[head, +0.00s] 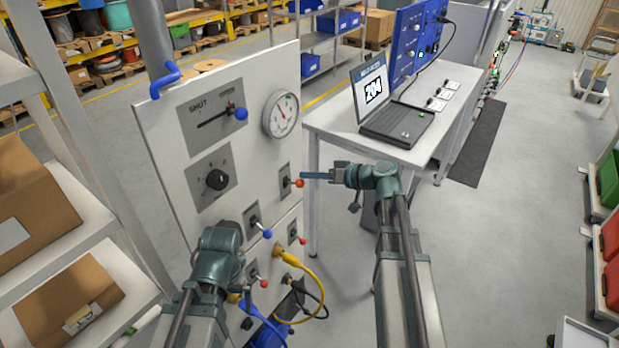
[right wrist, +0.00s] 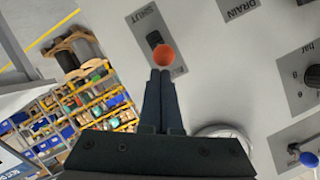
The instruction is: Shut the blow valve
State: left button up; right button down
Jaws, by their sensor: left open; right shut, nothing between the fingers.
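A white panel (head: 160,130) carries several small levers on grey plates. None has a label I can read as "blow". The lever with a red-orange ball (head: 299,183) sits at the panel's right edge. My right gripper (head: 304,175) is shut and empty, its fingertips right by that ball. In the right wrist view the orange ball (right wrist: 167,53) is just beyond the closed fingertips (right wrist: 160,74); I cannot tell whether they touch. My left gripper (head: 222,238) is open in front of the lower panel, its fingers largely hidden.
A blue-ball slide lever (head: 240,114), a gauge (head: 281,114) and a black knob (head: 216,180) are higher on the panel. Yellow cable (head: 318,290) hangs below. A table (head: 335,127) with a laptop (head: 395,118) stands to the right.

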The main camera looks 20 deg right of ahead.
pick_arm(q)
notch_tip(320, 180, down, 13)
jog(key=b, duration=1.3)
jog(key=shift+f, duration=0.2)
pick_arm(e)
jog(key=f+t+y, duration=0.1)
jog(key=s+f+t+y, duration=0.1)
jog(key=d+f+t+y, duration=0.1)
jog(key=shift+s+f+n+t+y, duration=0.15)
jog(key=shift+f+n+t+y, duration=0.15)
jog(key=shift+f, duration=0.05)
pick_arm(q)
jog(key=shift+r, duration=0.15)
pick_arm(e)
jog(key=shift+r, duration=0.1)
